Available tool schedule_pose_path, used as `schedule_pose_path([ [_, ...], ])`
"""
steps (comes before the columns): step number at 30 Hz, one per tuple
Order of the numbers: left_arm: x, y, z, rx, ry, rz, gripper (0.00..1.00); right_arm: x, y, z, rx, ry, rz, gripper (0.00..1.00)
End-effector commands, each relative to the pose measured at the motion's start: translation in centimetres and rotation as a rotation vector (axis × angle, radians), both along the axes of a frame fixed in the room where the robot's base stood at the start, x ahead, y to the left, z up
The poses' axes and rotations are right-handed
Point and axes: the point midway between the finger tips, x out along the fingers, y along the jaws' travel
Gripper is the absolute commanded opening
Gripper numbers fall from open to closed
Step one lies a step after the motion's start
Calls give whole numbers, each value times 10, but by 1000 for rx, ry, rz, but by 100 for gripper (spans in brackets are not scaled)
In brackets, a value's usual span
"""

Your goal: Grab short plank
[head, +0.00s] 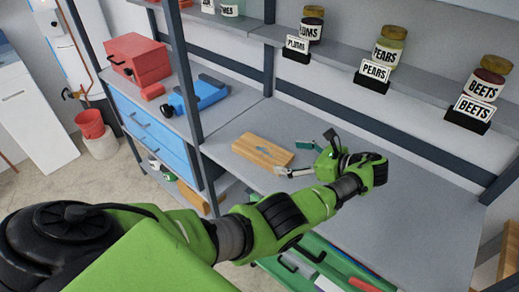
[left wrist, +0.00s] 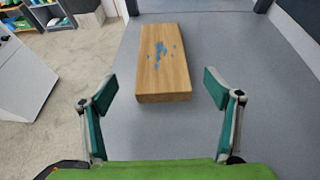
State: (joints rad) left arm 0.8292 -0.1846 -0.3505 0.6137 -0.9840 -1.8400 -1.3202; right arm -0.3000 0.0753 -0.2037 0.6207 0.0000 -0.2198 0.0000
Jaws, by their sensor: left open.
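The short plank (head: 262,151) is a light wooden block with a blue mark on top, lying flat on the grey workbench (head: 400,215). In the left wrist view the plank (left wrist: 163,75) lies ahead, just beyond and between the fingertips. My left gripper (head: 292,158) is at the plank's right end in the head view. It is open and empty, its two teal-padded fingers (left wrist: 160,88) spread wider than the plank, which they do not appear to touch. My right gripper is not in view.
A dark shelf post (head: 180,70) stands left of the plank. A red toolbox (head: 137,58) and a blue tool (head: 197,95) are on the neighbouring bench. Labelled jars (head: 388,46) line the shelf above. The bench right of my left arm is clear. An open green drawer (head: 320,262) holds tools below.

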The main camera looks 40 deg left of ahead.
Motion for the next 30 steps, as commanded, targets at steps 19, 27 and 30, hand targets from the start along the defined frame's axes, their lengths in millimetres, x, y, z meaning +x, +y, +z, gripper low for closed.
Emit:
schedule_pose_path([
  [19, 3, 81, -30, 2, 2, 3, 82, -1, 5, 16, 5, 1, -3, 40],
  [27, 4, 96, -37, 0, -1, -1, 82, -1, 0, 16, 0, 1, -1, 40],
  [30, 4, 96, -37, 0, -1, -1, 82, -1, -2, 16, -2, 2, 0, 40],
])
